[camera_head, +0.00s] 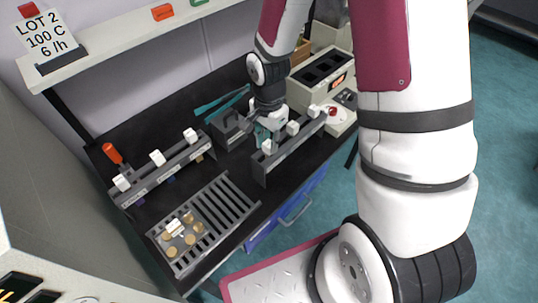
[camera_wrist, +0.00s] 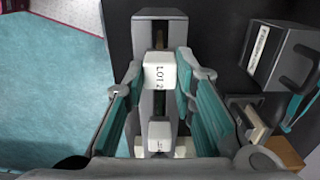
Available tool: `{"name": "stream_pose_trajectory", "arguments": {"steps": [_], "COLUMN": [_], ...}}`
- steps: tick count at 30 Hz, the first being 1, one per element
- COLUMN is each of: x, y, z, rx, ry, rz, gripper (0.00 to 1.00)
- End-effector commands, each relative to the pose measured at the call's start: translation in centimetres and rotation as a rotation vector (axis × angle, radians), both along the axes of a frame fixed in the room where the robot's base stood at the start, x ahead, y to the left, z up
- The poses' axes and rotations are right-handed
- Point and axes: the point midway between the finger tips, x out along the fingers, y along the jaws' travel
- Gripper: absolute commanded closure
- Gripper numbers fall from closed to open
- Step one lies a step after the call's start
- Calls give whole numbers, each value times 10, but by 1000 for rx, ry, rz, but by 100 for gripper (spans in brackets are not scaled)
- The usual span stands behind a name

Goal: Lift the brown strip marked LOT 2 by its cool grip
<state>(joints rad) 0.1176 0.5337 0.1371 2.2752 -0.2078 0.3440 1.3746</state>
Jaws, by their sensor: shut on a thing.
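My gripper (camera_wrist: 160,70) is shut on a white grip block marked LOT 2 (camera_wrist: 160,74), with a teal finger on each side of it. The block is over a long grey rack (camera_wrist: 150,22), and the rack also shows in the head view (camera_head: 284,157). In the head view my gripper (camera_head: 268,135) is at this rack, pointing down. Another white grip (camera_wrist: 159,134) is on the same rack, nearer the bottom of the wrist view.
A second rack with white grips (camera_head: 157,158) stands to the left. A slotted grey tray (camera_head: 228,205) holding brown discs lies in front. A dark grey box (camera_head: 228,127) stands close behind my gripper. A beige machine with a red button (camera_head: 322,75) is at the right.

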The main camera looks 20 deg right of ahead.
Motion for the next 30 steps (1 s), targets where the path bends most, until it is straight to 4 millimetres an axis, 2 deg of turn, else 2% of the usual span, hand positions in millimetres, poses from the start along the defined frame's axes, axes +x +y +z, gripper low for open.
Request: {"name": "stream_pose_trajectory", "arguments": {"steps": [30], "x": [-1], "y": [0], "z": [81], "rx": [-1], "ry": [-1], "rz": [0], "gripper": [100]}}
